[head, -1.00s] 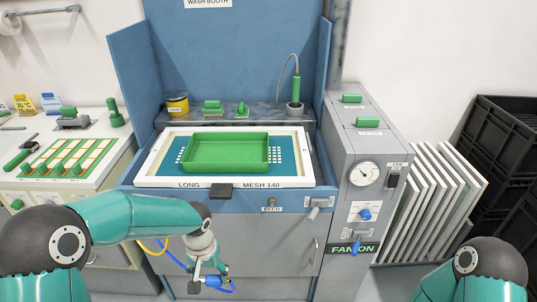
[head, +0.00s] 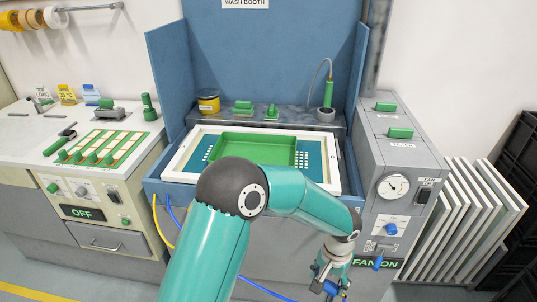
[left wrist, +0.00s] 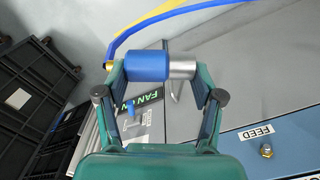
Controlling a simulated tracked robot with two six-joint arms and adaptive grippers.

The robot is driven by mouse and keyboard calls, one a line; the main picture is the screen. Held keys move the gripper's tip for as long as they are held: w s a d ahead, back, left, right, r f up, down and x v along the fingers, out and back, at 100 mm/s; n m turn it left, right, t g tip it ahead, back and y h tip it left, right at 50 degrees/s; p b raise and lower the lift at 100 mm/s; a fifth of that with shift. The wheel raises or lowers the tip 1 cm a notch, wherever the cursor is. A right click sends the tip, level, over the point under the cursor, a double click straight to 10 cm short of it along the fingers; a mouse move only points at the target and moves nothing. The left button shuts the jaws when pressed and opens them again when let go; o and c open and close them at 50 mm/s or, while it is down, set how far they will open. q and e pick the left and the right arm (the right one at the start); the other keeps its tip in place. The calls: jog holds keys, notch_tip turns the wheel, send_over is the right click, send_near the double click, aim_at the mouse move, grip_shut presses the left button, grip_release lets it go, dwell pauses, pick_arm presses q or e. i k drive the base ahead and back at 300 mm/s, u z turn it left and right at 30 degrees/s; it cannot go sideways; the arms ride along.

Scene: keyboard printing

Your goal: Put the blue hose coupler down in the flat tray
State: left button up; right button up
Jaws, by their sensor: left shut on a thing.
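The blue hose coupler (left wrist: 148,65) with a metal end is held between the fingers of my left gripper (left wrist: 160,85) in the left wrist view. A blue hose runs from it. In the head view my left gripper (head: 328,281) is low in front of the booth, toward the right, and the coupler is hard to make out there. The flat green tray (head: 230,142) lies on the white framed screen in the wash booth, behind and above the gripper. My right gripper is not in view.
The white screen frame (head: 178,163) lies in the blue wash booth (head: 255,60). A grey cabinet with a gauge (head: 393,187) stands right of it, beside leaning white frames (head: 470,220). A bench with a green-striped panel (head: 100,147) stands at the left.

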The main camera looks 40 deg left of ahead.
aim_at(256, 157)
jog(key=u, duration=0.15)
jog(key=k, duration=0.5)
jog(key=u, duration=0.5)
jog(key=i, duration=0.3)
jog(key=u, duration=0.35)
